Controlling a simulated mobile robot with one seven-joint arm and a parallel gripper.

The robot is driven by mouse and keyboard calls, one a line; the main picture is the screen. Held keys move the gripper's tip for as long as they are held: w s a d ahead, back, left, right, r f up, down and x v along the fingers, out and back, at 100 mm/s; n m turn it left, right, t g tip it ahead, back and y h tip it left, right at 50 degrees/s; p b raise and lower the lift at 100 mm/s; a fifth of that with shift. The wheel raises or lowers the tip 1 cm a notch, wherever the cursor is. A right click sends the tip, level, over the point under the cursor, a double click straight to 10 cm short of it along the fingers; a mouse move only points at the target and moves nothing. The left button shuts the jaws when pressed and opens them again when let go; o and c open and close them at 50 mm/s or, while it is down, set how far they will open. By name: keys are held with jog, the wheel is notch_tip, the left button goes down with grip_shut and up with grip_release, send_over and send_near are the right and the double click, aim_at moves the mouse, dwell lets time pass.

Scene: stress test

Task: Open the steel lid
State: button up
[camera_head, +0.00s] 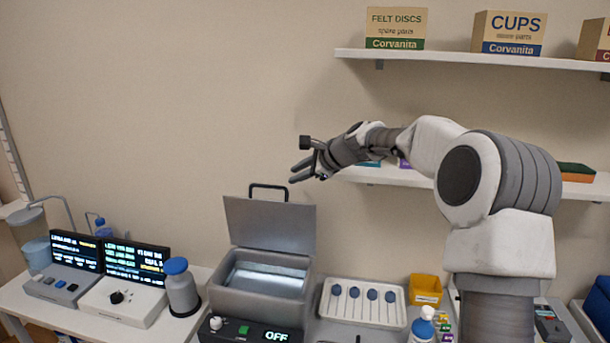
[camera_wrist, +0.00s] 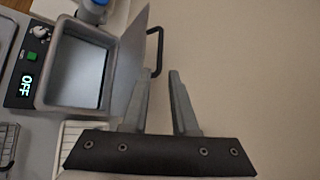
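The steel lid (camera_head: 270,222) stands raised, nearly upright, at the back of a grey bath (camera_head: 255,306), with its black handle (camera_head: 268,188) at the top. The bath's inside is open to view. In the wrist view the lid (camera_wrist: 124,70) is seen edge-on, with the handle (camera_wrist: 156,52) beyond it. My gripper (camera_head: 300,170) is above and to the right of the handle, apart from it. In the wrist view its two fingers (camera_wrist: 159,78) are spread with nothing seen between them.
A control panel (camera_head: 245,334) reading OFF is at the bath's front. A blue-capped bottle (camera_head: 182,288) stands left of the bath. A white tray with blue-topped pieces (camera_head: 362,318) and a yellow bin (camera_head: 425,288) are right. A shelf (camera_head: 390,176) is behind my arm.

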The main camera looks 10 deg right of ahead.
jog(key=shift+v, duration=1.5)
jog(key=shift+s+a, duration=0.1)
